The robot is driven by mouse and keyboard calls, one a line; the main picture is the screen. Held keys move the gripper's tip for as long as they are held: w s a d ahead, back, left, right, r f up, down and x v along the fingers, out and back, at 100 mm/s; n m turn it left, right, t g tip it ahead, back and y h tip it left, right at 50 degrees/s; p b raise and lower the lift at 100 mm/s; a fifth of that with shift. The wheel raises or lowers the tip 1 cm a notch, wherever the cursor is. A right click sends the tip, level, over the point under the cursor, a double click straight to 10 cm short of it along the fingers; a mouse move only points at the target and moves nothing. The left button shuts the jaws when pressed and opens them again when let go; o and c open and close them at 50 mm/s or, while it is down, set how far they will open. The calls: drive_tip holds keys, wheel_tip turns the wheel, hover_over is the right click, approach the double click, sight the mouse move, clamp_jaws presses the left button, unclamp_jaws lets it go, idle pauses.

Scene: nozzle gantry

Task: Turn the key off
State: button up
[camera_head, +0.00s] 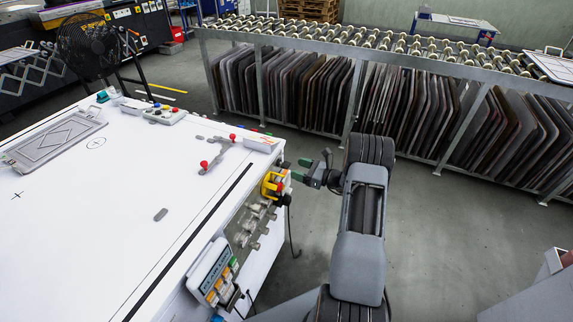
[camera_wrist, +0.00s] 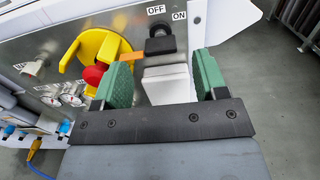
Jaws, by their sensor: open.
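The black key switch (camera_wrist: 160,42) sits on the metal panel below the OFF and ON labels in the wrist view. Its position is hard to read. My gripper (camera_wrist: 160,85) is open, with its two green pads apart and pointing at the panel. In the picture the key lies just beyond and between the pads, and I see no contact. A pale block (camera_wrist: 166,84) shows between the pads below the key. In the head view my gripper (camera_head: 297,172) is at the table's right side, close to the panel's far end. The key is not clear there.
A yellow guard (camera_wrist: 96,52) with a red button (camera_wrist: 94,75) is left of the key, close to the left pad. Several gauges and knobs line the panel. The white table (camera_head: 100,215) is on the left; a roller rack (camera_head: 400,50) stands behind. Open floor lies right.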

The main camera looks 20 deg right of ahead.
sight(289, 166)
drive_tip(key=shift+x, duration=2.85)
drive_tip(key=c, duration=0.9)
